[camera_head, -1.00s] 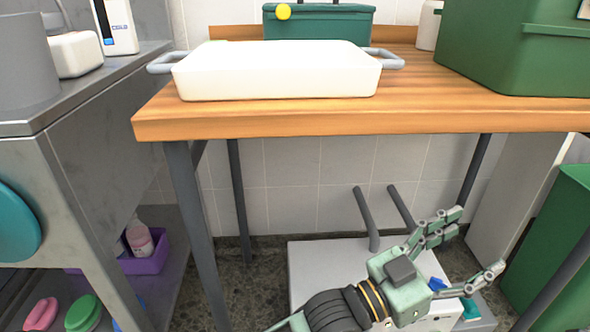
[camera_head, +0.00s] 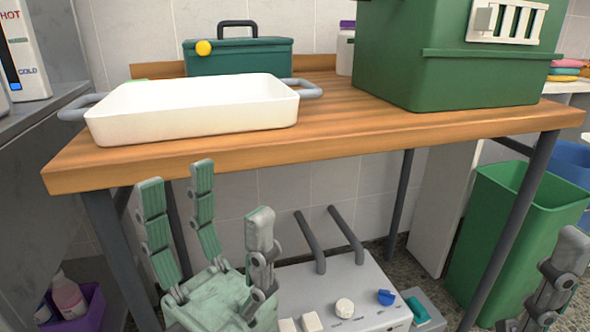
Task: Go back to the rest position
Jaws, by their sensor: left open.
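My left gripper (camera_head: 206,200) is open and empty at the lower left in the head view. Its green and grey fingers point up and stand apart, in front of the space below the table's front edge. Part of my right gripper (camera_head: 558,282) shows at the lower right edge. Only some finger links are in the picture, so its opening cannot be told.
A wooden table (camera_head: 330,149) bears a white tray (camera_head: 195,108), a teal toolbox (camera_head: 240,60) and a large green box (camera_head: 455,80). A white unit with knobs (camera_head: 340,285) stands below. A green bin (camera_head: 510,225) is at right, a purple basket (camera_head: 85,312) at lower left.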

